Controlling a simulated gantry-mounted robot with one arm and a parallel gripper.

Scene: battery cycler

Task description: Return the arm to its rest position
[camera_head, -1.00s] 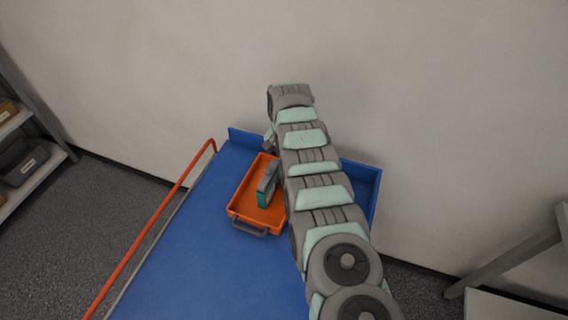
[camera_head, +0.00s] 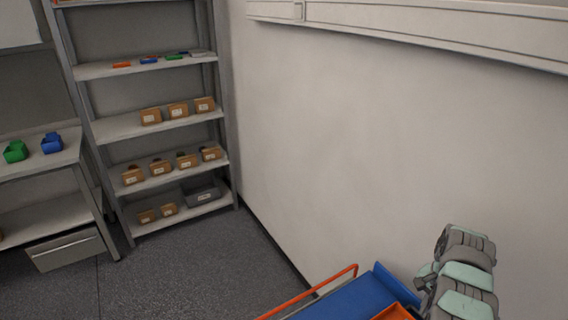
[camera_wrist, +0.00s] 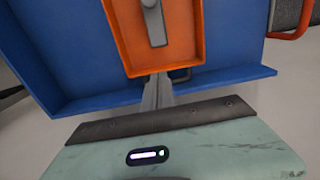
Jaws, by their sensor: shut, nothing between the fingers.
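My arm (camera_head: 462,275) stands at the lower right of the head view, above the blue cart top (camera_head: 352,300). My gripper (camera_wrist: 158,92) shows in the wrist view as narrow grey fingers, shut and empty. The fingers point toward the near edge of the orange tray (camera_wrist: 116,38); whether they touch it cannot be told from this view. A grey item (camera_wrist: 153,16) lies in the tray. The head view shows only a corner of the tray (camera_head: 394,313), and the arm's lower part is cut off.
The cart has an orange rail (camera_head: 310,292) and a raised blue edge (camera_wrist: 215,78). A plain wall (camera_head: 370,150) runs behind the arm. A shelf rack (camera_head: 160,125) with small boxes and a bench (camera_head: 45,165) with green and blue bins stand at the left. The floor between is clear.

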